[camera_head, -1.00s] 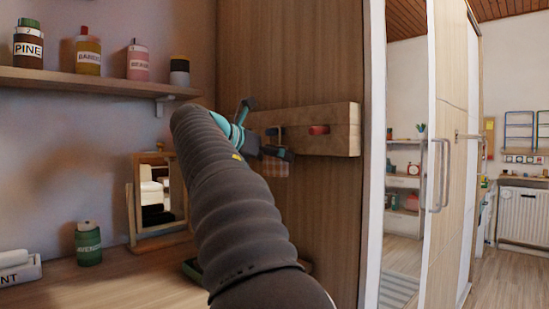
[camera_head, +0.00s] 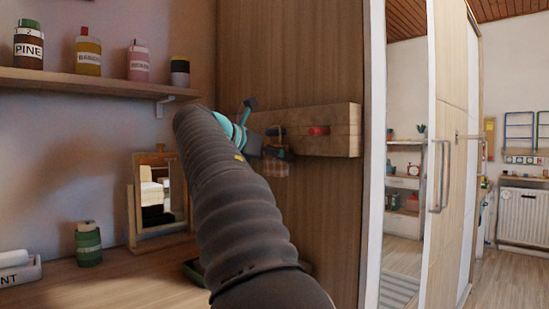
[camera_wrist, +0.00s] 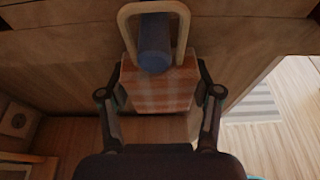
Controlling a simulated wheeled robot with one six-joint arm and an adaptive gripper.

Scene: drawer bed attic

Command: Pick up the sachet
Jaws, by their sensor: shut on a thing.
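The sachet (camera_wrist: 158,92) is a small orange-brown checked pouch with a beige loop (camera_wrist: 126,32). The loop hangs around a blue peg (camera_wrist: 154,45) in the wrist view. My gripper (camera_wrist: 160,98) has one finger on each side of the sachet and is shut on it. In the head view my gripper (camera_head: 272,148) is in front of the left part of the wooden rail, with the checked sachet (camera_head: 274,169) just below it. My arm and gripper hide part of the peg and sachet there.
The wooden rail (camera_head: 343,118) on the panel also carries a red peg (camera_head: 318,131) to the right. A shelf (camera_head: 90,82) with several bottles is at upper left. A framed mirror (camera_head: 158,195) and a green bottle (camera_head: 88,243) stand on the counter (camera_head: 120,284).

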